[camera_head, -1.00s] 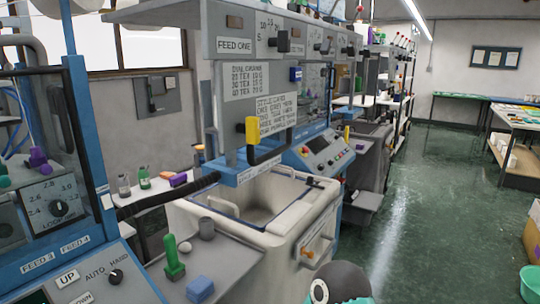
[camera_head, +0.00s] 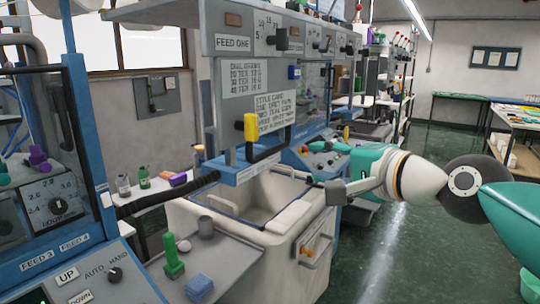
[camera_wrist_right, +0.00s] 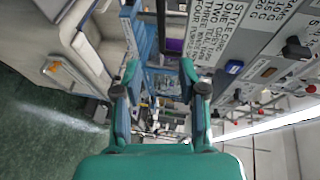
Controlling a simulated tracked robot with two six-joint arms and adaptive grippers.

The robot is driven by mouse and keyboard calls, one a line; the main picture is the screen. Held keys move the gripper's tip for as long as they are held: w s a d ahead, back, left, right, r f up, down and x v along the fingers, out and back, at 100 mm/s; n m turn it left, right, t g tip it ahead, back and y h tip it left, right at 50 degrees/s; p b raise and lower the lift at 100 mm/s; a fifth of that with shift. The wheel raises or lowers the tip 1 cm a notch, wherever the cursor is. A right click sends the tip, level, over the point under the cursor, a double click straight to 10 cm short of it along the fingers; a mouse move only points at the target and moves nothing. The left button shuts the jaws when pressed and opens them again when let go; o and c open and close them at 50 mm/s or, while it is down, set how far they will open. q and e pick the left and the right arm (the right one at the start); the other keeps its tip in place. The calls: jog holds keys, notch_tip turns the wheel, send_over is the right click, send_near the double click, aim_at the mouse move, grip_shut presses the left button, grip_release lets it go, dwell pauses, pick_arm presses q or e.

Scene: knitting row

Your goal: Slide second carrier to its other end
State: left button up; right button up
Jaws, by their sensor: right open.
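The grey feed panel marked FEED ONE (camera_head: 235,43) runs along the top of the machine. It bears small dark sliding blocks: a nearer one (camera_head: 283,39) and a second one (camera_head: 326,47) farther along. I cannot tell for sure which block is the second carrier. Dark blocks also show at the right of the right wrist view (camera_wrist_right: 296,49). My right gripper (camera_head: 336,191) is beside the white bin, below and apart from the panel. In the right wrist view (camera_wrist_right: 161,90) its fingers are spread with nothing between them. My left gripper is not in view.
The white bin (camera_head: 285,242) stands beneath. A grey shelf (camera_head: 225,258) holds a green peg and a blue block.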

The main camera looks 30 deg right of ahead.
aim_at(273, 153)
jog(key=w+f, duration=0.1)
jog(key=w, duration=0.4)
jog(key=w+f, duration=0.1)
jog(key=w, duration=0.5)
jog(key=w+f+p, duration=0.1)
jog(key=w, duration=0.4)
jog(key=shift+w+d, duration=0.1)
jog(key=shift+w, duration=0.1)
grip_shut()
